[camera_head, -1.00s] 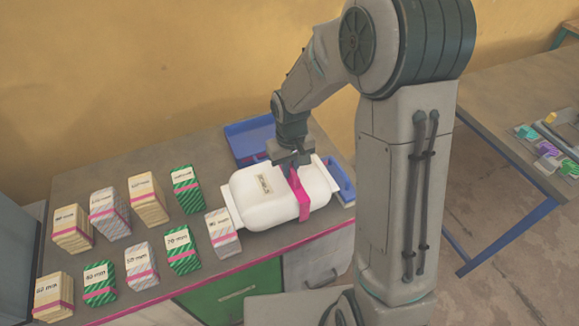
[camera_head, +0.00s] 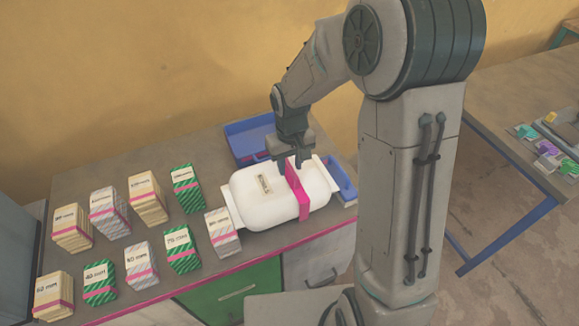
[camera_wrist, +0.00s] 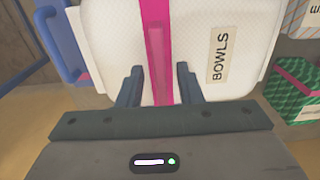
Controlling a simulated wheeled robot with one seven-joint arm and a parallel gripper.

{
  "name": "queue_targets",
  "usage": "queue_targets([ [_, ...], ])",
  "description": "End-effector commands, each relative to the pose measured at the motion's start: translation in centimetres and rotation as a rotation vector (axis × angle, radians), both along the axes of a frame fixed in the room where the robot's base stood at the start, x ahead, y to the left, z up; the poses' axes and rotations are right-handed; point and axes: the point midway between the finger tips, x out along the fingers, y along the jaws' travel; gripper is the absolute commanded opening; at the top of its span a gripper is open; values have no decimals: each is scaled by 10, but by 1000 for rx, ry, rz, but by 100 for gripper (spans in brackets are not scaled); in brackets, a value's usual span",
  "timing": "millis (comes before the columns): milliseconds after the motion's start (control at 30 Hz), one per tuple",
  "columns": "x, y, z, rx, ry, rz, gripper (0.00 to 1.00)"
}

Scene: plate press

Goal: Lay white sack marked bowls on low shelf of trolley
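The white sack (camera_head: 262,206) lies on the grey bench, with a pink strap (camera_head: 298,191) around it and a pale label. The wrist view shows the sack (camera_wrist: 200,20) with the label reading BOWLS. My gripper (camera_head: 288,164) is over the back edge of the sack, near the strap. In the wrist view its two fingers (camera_wrist: 159,72) stand apart, one on each side of the strap (camera_wrist: 158,60), with gaps between. I cannot tell whether they touch the sack. I cannot make out the trolley or its low shelf.
Several marked striped and cream stacks (camera_head: 140,265) stand on the bench (camera_head: 75,178) left of the sack. A blue tray (camera_head: 243,137) lies behind it, and another blue tray (camera_head: 343,183) is close on its right. A second table (camera_head: 500,95) stands at the right, past open floor.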

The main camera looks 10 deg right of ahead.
Motion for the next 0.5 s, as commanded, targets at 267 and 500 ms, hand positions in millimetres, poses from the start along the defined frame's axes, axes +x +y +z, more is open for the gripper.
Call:
queue_targets([
  [267,1,0,62,1,-6,0,32],
  [500,0,-1,97,0,-2,1,32],
])
